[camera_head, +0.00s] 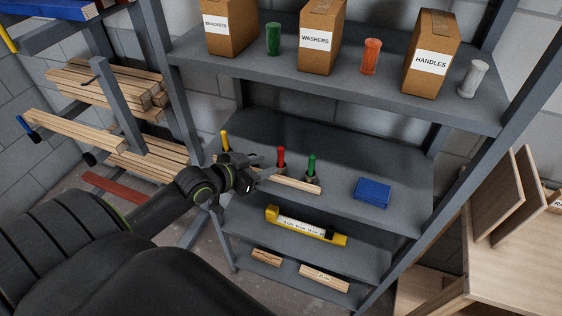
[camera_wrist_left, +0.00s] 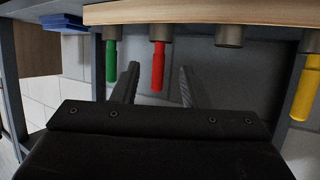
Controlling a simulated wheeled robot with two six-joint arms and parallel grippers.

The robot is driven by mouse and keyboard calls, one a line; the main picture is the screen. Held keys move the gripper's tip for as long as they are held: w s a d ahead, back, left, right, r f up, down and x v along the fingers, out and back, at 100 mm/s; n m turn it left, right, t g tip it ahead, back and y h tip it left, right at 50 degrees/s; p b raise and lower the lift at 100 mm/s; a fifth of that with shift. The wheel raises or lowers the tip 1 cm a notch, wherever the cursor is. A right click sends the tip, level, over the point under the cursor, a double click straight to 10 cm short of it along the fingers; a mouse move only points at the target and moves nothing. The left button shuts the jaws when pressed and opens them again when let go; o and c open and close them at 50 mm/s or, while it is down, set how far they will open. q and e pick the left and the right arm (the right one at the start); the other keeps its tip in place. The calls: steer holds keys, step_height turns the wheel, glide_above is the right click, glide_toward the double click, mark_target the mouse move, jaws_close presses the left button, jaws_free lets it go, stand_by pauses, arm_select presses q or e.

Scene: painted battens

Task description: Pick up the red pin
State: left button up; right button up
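The red pin (camera_head: 281,155) stands upright in a dark socket on a pale wooden batten (camera_head: 296,185) on the middle shelf. A green pin (camera_head: 312,164) stands to its right and a yellow pin (camera_head: 225,140) to its left. My left gripper (camera_head: 262,168) is just left of the red pin. In the left wrist view, which appears upside down, the gripper (camera_wrist_left: 158,78) is open and empty. The red pin (camera_wrist_left: 158,66) shows between its two fingers; how deep it sits between them is unclear. My right gripper is not in view.
An empty socket (camera_wrist_left: 229,35) lies between the red and yellow pins. A blue box (camera_head: 372,192) lies right of the batten. A yellow level (camera_head: 305,227) lies on the shelf below. Labelled cartons (camera_head: 322,37) stand on the shelf above. A shelf upright (camera_head: 180,85) is near my left arm.

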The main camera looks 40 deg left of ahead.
mark_target(279, 160)
arm_select(q)
steer(key=shift+x, duration=0.8)
steer(key=shift+w+d+p, duration=0.2)
steer(key=shift+w+p, duration=0.15)
steer(key=shift+w, duration=0.25)
steer(key=p+x, duration=0.1)
steer(key=x, duration=0.2)
steer(key=shift+w+d, duration=0.1)
steer(key=shift+w, duration=0.1)
steer(key=shift+w+d+f, duration=0.1)
steer(key=shift+w+f, duration=0.05)
steer(key=shift+w, duration=0.2)
steer(key=shift+s, duration=0.1)
steer(key=shift+c, duration=0.9)
jaws_close()
